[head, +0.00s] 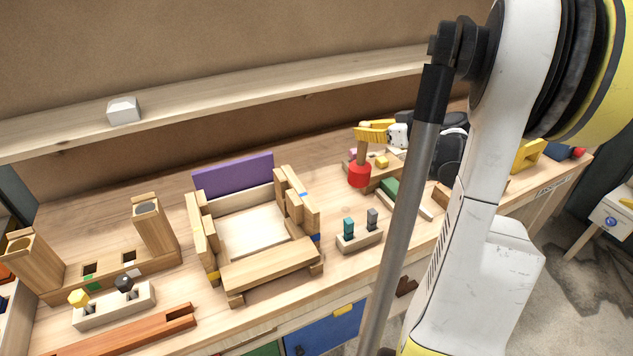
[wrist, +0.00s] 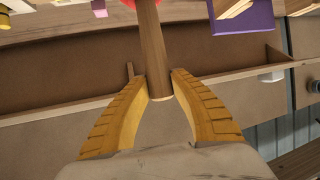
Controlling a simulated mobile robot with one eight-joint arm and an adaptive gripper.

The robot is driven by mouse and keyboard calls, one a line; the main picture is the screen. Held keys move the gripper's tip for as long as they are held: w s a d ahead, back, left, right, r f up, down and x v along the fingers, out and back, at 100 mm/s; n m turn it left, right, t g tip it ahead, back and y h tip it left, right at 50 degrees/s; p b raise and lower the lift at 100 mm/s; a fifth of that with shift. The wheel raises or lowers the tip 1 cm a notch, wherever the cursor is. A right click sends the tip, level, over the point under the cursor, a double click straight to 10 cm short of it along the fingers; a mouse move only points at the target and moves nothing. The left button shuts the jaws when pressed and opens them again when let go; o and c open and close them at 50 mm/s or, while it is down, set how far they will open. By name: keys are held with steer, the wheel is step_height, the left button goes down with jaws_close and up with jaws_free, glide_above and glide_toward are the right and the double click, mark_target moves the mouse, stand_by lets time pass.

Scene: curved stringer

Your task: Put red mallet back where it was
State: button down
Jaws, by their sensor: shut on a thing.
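The red mallet has a red head (head: 359,176) and a wooden handle (head: 362,152). My gripper (head: 363,131), with yellow fingers, is shut on the handle near its end, and the head hangs down below. In the wrist view the handle (wrist: 150,45) runs between the two fingertips (wrist: 158,75), and only a sliver of the red head (wrist: 143,2) shows at the top edge. The mallet is near a wooden block (head: 384,181) with small yellow and pink pieces. I cannot tell whether the head touches anything.
A wooden box frame with a purple panel (head: 233,174) stands left of the mallet. A small holder (head: 360,239) with teal and grey pegs is in front. A green piece (head: 390,190) lies to the right. A shelf (head: 220,92) runs along the wall behind.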

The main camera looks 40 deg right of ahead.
steer(key=w+a+f+b, duration=0.4)
steer(key=w+a+f, duration=0.2)
steer(key=f, duration=0.3)
steer(key=shift+f, duration=0.15)
steer(key=shift+w+f+b, duration=0.1)
steer(key=shift+f+b, duration=0.1)
steer(key=shift+b, duration=0.15)
steer(key=c, duration=1.2)
jaws_free()
steer(key=shift+r, duration=0.1)
